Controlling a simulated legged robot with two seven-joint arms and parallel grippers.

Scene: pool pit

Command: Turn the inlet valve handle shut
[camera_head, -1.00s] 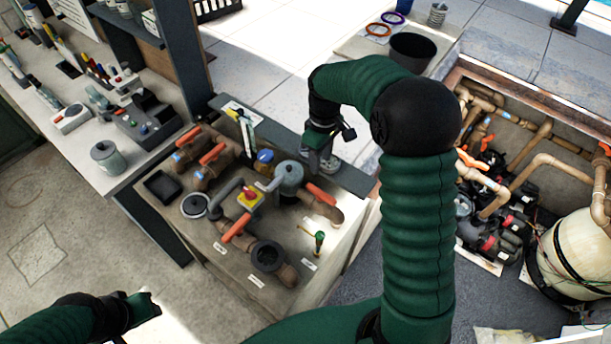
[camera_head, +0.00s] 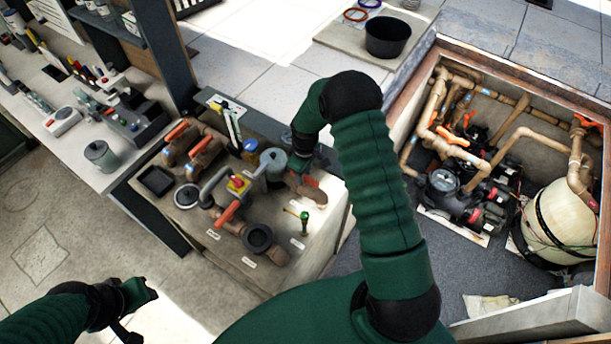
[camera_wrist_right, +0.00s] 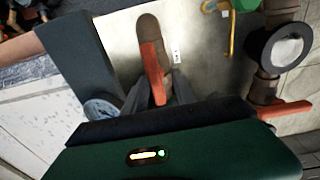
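Several orange valve handles sit on brown pipes on the bench; their labels are too small to read, so I cannot tell which is the inlet. My right gripper (camera_head: 302,165) is over the right-hand pipe, partly hiding its orange handle (camera_head: 309,181). In the right wrist view this handle (camera_wrist_right: 152,70) lies between the two grey fingers (camera_wrist_right: 158,92), which stand apart; contact is unclear. Other orange handles show at the front (camera_head: 228,212) and back left (camera_head: 178,131). My left gripper (camera_head: 140,292) is low at the left, away from the bench; its fingers are unclear.
A grey round-topped unit (camera_head: 272,160) and a red-and-yellow switch (camera_head: 238,184) stand close left of my right gripper. A small green-topped valve (camera_head: 304,222) is in front. A sunken pit with pipes and a tan tank (camera_head: 565,223) lies right.

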